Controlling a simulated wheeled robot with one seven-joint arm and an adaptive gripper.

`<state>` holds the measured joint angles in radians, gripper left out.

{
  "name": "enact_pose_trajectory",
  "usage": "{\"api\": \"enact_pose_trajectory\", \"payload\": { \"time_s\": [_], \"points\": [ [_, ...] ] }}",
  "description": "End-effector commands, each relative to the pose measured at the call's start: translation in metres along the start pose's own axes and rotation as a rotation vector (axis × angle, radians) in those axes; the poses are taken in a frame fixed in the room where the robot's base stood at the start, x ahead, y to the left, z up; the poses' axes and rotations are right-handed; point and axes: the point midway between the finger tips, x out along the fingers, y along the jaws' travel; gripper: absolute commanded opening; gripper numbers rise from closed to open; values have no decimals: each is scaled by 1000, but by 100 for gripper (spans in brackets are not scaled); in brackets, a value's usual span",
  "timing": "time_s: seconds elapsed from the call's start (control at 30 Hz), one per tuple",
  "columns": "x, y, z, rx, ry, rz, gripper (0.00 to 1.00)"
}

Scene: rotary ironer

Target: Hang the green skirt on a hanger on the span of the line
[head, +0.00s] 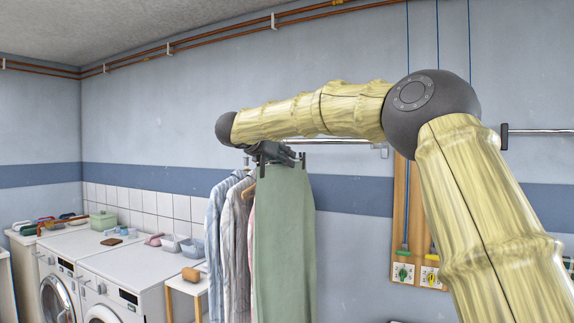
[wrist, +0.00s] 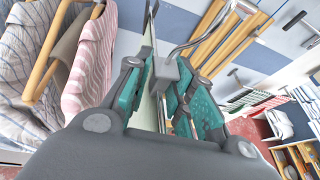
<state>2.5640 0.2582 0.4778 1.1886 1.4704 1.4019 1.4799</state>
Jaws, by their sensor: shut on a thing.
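The green skirt (head: 284,235) hangs upright and flat below my gripper (head: 271,152) in the head view. My gripper is shut on the skirt's hanger. In the wrist view, the teal finger pads (wrist: 165,85) stand on both sides of the hanger's grey block (wrist: 165,72), and its metal hook (wrist: 205,35) curves up to the right. A metal rail (head: 340,141) runs behind and to the right of my gripper, ending at a bracket. My gripper hides part of the rail, and I cannot tell whether the hook touches it.
Striped shirts (head: 236,225) on wooden hangers hang just left of the skirt; a pink striped one (wrist: 90,65) is close to my fingers. Washing machines (head: 130,270) and a small table (head: 186,285) stand at the left. A wooden board with valves (head: 405,240) is on the wall to the right.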

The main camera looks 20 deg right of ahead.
Motion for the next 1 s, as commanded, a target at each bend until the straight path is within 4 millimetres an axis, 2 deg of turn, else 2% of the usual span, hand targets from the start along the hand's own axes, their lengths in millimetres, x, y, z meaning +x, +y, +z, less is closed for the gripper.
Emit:
{"api": "enact_pose_trajectory", "payload": {
  "time_s": [1.0],
  "points": [
    [-69, -16, -28, 1, -2, 1, 0]
  ]
}}
